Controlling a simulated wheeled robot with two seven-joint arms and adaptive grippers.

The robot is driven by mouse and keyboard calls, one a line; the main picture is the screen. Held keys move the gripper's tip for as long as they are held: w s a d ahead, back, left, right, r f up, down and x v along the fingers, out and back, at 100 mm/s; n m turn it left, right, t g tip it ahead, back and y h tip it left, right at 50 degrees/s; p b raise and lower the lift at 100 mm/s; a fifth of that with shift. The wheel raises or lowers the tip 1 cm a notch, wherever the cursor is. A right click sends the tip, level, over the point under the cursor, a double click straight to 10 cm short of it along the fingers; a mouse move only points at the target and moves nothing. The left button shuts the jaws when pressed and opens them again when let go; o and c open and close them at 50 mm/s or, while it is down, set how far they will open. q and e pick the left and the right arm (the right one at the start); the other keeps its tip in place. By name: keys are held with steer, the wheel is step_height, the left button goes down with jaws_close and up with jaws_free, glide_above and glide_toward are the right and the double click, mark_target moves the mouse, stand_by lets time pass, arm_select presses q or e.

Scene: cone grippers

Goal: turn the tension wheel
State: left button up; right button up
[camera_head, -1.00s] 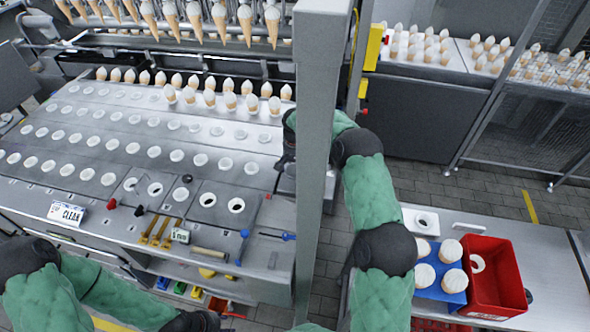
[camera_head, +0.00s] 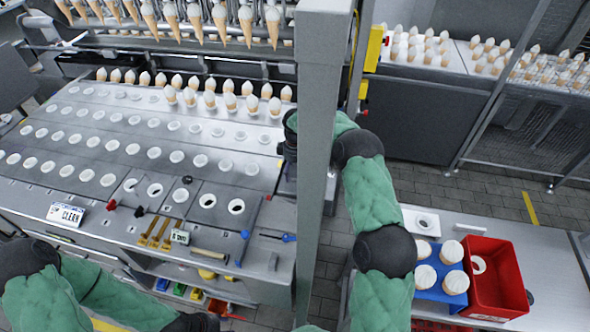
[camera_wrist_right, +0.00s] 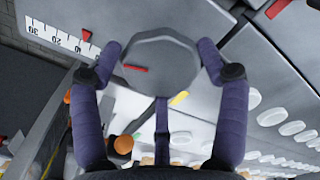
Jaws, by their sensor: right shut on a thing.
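The tension wheel (camera_wrist_right: 160,65) is a grey faceted knob with a red mark on its left part, in the right wrist view. My right gripper (camera_wrist_right: 163,62) has one purple finger on each side of the wheel and is shut on it. A white scale (camera_wrist_right: 60,40) with numbers such as 40 and a red pointer (camera_wrist_right: 86,35) lies to the left of the wheel. In the head view my right gripper (camera_head: 288,150) is largely hidden behind the grey post at the machine's right edge, and the wheel cannot be made out. My left gripper is out of view.
The grey post (camera_head: 322,150) stands in front of my right wrist. The machine deck (camera_head: 100,120) carries rows of white discs and cones. Hand tools lie along its front. A red crate (camera_head: 495,290) and a blue tray (camera_head: 440,292) stand on a right-hand table.

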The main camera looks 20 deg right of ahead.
steer(key=n, duration=0.7)
steer(key=shift+s+f, duration=0.35)
steer(key=shift+f, duration=0.05)
steer(key=n, duration=0.4)
steer(key=shift+n+p, duration=0.3)
steer(key=shift+n, duration=0.1)
steer(key=shift+w+d+n, duration=0.1)
steer(key=shift+n, duration=1.1)
steer(key=shift+r, duration=0.1)
steer(key=o, duration=1.1)
steer(key=shift+w+d, duration=0.1)
steer(key=shift+d, duration=0.1)
steer(key=shift+o, duration=0.2)
steer(key=shift+w+r, duration=0.1)
steer(key=shift+r, duration=0.05)
steer(key=shift+a+r, duration=0.1)
steer(key=shift+r, duration=0.05)
